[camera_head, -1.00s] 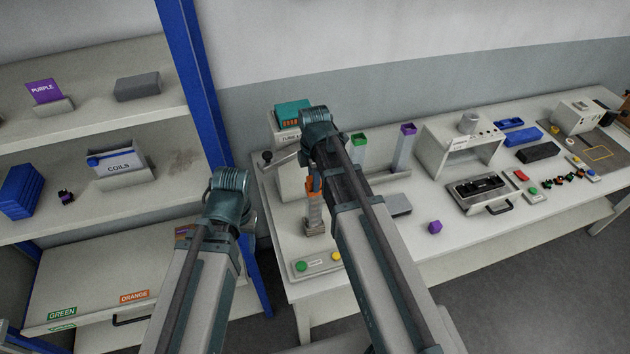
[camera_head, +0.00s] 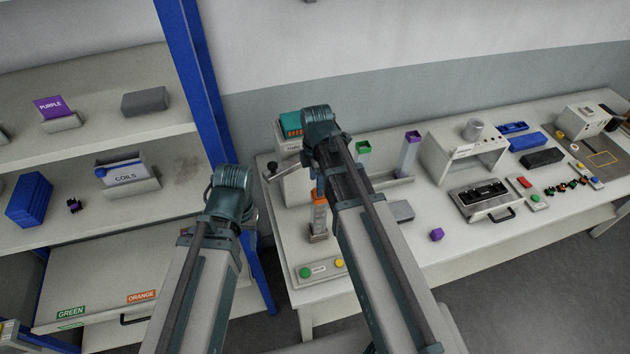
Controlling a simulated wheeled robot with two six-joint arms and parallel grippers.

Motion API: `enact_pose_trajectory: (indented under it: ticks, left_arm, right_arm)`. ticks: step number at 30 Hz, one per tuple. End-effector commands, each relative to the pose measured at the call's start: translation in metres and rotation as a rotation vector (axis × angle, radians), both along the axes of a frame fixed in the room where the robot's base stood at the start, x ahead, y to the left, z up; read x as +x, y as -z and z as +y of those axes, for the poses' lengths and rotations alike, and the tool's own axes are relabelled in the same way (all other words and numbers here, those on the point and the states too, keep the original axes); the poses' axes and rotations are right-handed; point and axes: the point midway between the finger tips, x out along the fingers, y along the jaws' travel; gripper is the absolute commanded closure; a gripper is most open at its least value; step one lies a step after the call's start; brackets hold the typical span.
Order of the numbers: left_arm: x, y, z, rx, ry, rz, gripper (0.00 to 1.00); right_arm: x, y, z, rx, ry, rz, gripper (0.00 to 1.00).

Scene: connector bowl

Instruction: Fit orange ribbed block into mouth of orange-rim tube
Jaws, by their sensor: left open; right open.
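The orange-rim tube (camera_head: 319,217) stands upright on the bench, just left of my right arm. Its orange top (camera_head: 319,198) shows beside the arm. I cannot make out a separate orange ribbed block there, nor tell whether one sits in the mouth. A teal bin (camera_head: 291,124) on a labelled white box holds small orange pieces, partly behind my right arm. Both arms rise from the bottom of the view. Their links show, but neither gripper can be made out.
Green-rim (camera_head: 363,147) and purple-rim (camera_head: 412,137) tubes stand behind my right arm. A purple block (camera_head: 437,235) lies on the bench. A button panel (camera_head: 320,268) is at the front edge. A shelf with a blue post (camera_head: 195,75) stands left.

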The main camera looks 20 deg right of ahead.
Motion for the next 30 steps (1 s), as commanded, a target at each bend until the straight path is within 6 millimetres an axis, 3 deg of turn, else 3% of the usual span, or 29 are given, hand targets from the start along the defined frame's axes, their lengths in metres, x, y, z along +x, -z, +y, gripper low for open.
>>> enact_pose_trajectory:
  ticks: [1,4,14,17,24,30]
  left_arm:
    - [0.0,-0.016,0.0,-0.001,-0.004,0.0,0.5]
    - [0.0,-0.025,0.0,0.0,-0.01,0.0,0.5]
    - [0.0,-0.028,0.0,-0.001,-0.016,0.0,0.5]
    - [0.0,-0.028,0.0,-0.001,-0.016,0.0,0.5]
    - [0.0,-0.028,0.0,-0.001,-0.016,0.0,0.5]
    - [0.0,-0.028,0.0,-0.001,-0.016,0.0,0.5]
  right_arm:
    - [0.001,-0.016,0.0,-0.001,0.0,-0.001,0.32]
    - [0.002,-0.025,-0.001,-0.001,0.0,-0.001,0.32]
    - [-0.005,-0.028,0.006,-0.006,0.052,0.0,0.32]
    - [-0.022,-0.028,0.023,-0.017,0.189,0.005,0.32]
    - [-0.083,-0.029,0.07,-0.066,0.715,0.002,0.32]
    - [-0.122,-0.029,0.094,-0.098,1.083,-0.023,0.32]
